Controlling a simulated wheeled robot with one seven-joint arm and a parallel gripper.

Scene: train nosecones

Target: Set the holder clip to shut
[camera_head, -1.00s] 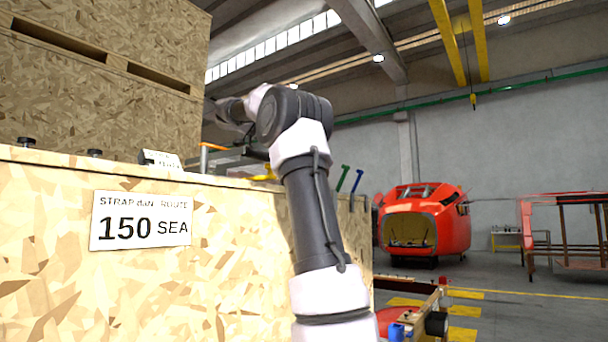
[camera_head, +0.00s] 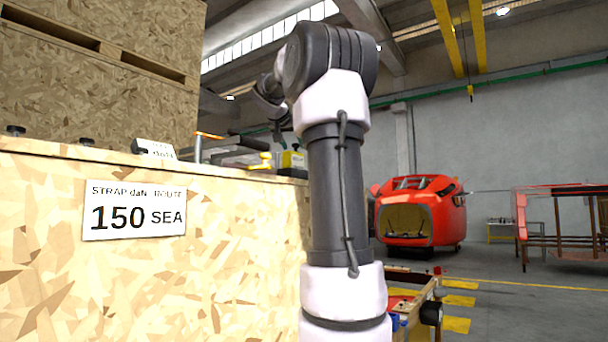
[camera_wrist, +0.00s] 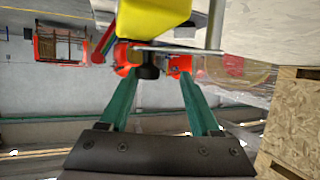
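A yellow body (camera_wrist: 152,16) lies just beyond the fingertips at the top. I cannot pick out the holder clip for certain or tell its setting. In the head view a yellow fitting (camera_head: 262,161) and a yellow block (camera_head: 293,159) stand on the crate top; my arm hides most of the gripper there.
A wooden crate (camera_head: 240,240) with a label plate (camera_head: 134,210) fills the left front. An orange-topped handle (camera_head: 207,136) and a small sign (camera_head: 154,149) stand on its top. A taller wooden crate (camera_head: 100,75) rises behind.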

